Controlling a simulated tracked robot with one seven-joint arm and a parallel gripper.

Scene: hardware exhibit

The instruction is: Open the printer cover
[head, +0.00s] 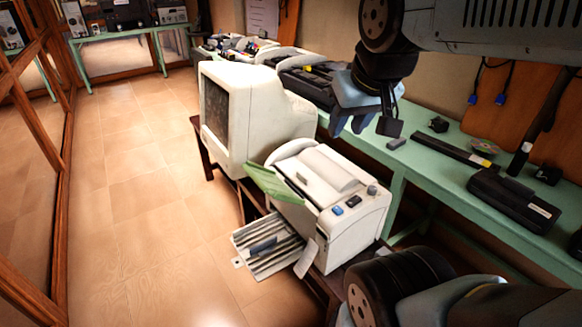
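The printer (345,225) is a white, boxy machine on a low dark table in the centre of the head view. Its pale cover (322,175) lies over the top and looks closed. Blue and dark buttons sit on the near right end. A green sheet (272,184) leans out at the left side, above a slatted tray (266,247). My gripper (364,124) hangs from the upper right, above and behind the printer in the picture and apart from it. Its fingers point down with a gap between them, and nothing shows held.
A bulky white monitor (262,115) stands directly left of and behind the printer. A long green bench (425,150) along the wall holds a black device (512,200), a disc and small parts. The tiled floor (140,220) at left is clear, bordered by wood-framed glass cases.

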